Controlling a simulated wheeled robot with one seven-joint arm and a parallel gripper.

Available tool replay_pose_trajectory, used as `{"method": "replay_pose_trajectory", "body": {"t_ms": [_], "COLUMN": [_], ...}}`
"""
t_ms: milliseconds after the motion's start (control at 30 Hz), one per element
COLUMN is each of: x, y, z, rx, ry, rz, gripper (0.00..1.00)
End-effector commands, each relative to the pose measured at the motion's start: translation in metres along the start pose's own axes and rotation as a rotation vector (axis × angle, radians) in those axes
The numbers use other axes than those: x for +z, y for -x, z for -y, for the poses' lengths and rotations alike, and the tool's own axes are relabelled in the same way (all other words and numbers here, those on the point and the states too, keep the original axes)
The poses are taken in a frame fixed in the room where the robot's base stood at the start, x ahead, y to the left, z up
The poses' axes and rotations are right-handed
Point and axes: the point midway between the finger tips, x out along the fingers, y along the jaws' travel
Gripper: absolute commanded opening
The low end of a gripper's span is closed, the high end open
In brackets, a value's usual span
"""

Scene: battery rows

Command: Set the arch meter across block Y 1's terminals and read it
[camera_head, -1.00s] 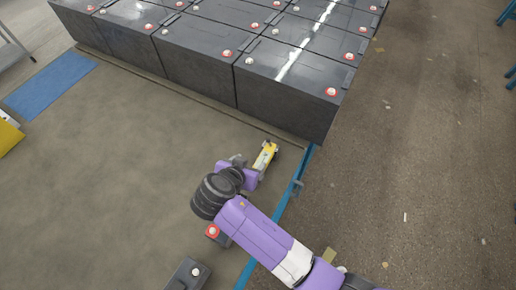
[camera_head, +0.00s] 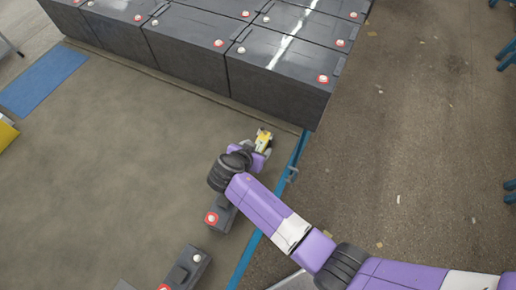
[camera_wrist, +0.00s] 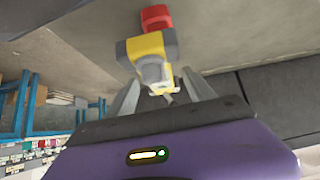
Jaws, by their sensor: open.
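The arch meter appears to be the small yellow tool (camera_head: 264,139) on the tan floor, just in front of the block rows. In the wrist view the yellow piece (camera_wrist: 147,45) has grey parts and a red end, and it lies ahead of and partly between my fingers. My gripper (camera_wrist: 162,80) is open around its near end; I cannot tell whether the fingers touch it. In the head view my gripper (camera_head: 257,152) is beside the tool and partly hides it. Dark blocks (camera_head: 275,92) carry red-ringed and pale terminals on top. No label shows which is block Y 1.
Loose dark blocks (camera_head: 188,266) stand at the lower left, one (camera_head: 222,216) beside my arm. A blue rail (camera_head: 268,222) runs along the tan floor's right edge. A blue mat (camera_head: 42,80) lies left. Brown floor at right is mostly clear.

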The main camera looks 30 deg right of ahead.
Motion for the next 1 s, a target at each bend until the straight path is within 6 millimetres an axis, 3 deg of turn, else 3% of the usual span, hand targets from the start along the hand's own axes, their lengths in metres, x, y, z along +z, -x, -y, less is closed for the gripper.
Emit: {"method": "replay_pose_trajectory", "body": {"t_ms": [133, 167, 467, 1000], "x": [0.0001, 0.0002, 0.0003, -0.0069], "y": [-0.0001, -0.0001, 0.0002, 0.0068], "z": [-0.0001, -0.0001, -0.0002, 0.0005], "rx": [0.000, 0.000, 0.000, -0.001], "ry": [0.000, 0.000, 0.001, -0.002], "rz": [0.000, 0.000, 0.000, -0.001], "gripper": [0.62, 0.58, 0.00, 0.00]}}
